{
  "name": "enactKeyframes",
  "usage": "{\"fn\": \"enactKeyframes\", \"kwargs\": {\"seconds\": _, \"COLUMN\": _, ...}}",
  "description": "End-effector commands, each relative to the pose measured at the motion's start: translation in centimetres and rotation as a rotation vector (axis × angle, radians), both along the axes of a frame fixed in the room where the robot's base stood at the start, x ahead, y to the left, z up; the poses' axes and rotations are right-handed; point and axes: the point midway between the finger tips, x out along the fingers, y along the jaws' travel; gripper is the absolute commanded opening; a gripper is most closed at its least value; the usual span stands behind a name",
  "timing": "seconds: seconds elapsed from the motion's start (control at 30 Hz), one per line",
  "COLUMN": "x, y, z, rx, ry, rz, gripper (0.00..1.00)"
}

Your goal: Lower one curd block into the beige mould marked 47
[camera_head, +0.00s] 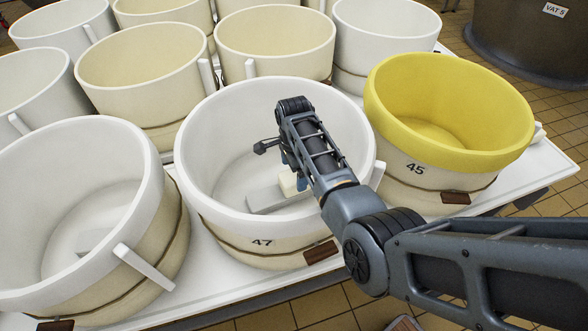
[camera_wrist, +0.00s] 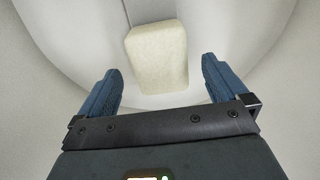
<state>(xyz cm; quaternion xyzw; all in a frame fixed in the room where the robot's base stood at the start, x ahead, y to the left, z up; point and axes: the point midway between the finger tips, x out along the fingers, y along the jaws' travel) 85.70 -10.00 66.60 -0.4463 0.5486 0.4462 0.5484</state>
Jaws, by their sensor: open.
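The beige mould marked 47 (camera_head: 235,240) stands at the front middle of the head view, with a white lining over its rim. A pale cream curd block (camera_head: 288,183) is low inside it, partly hidden by my arm. The wrist view shows the curd block (camera_wrist: 158,52) whole, just beyond my fingertips and between their lines, with a gap on each side. My gripper (camera_head: 295,172) reaches down inside mould 47, and its fingers are open. The blue fingers of my gripper (camera_wrist: 161,70) touch nothing that I can see.
A grey-white flat piece (camera_head: 268,198) shows on the floor of mould 47. The yellow-rimmed mould 45 (camera_head: 405,135) stands to the right. A white-lined mould (camera_head: 150,185) stands close on the left. Several more moulds crowd behind. A dark vat (camera_head: 530,45) is at the back right.

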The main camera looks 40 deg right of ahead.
Motion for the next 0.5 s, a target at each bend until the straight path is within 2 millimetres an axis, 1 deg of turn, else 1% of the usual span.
{"fn": "enactKeyframes", "kwargs": {"seconds": 0.13, "x": -0.1, "y": 0.0, "z": 0.0, "rx": 0.000, "ry": 0.001, "rz": 0.000, "gripper": 1.00}}
{"fn": "enactKeyframes", "kwargs": {"seconds": 0.23, "x": 0.0, "y": 0.0, "z": 0.8, "rx": 0.000, "ry": 0.000, "rz": 0.000, "gripper": 1.00}}
{"fn": "enactKeyframes", "kwargs": {"seconds": 0.5, "x": 0.1, "y": 0.0, "z": 5.1, "rx": 0.000, "ry": -0.002, "rz": 0.000, "gripper": 1.00}}
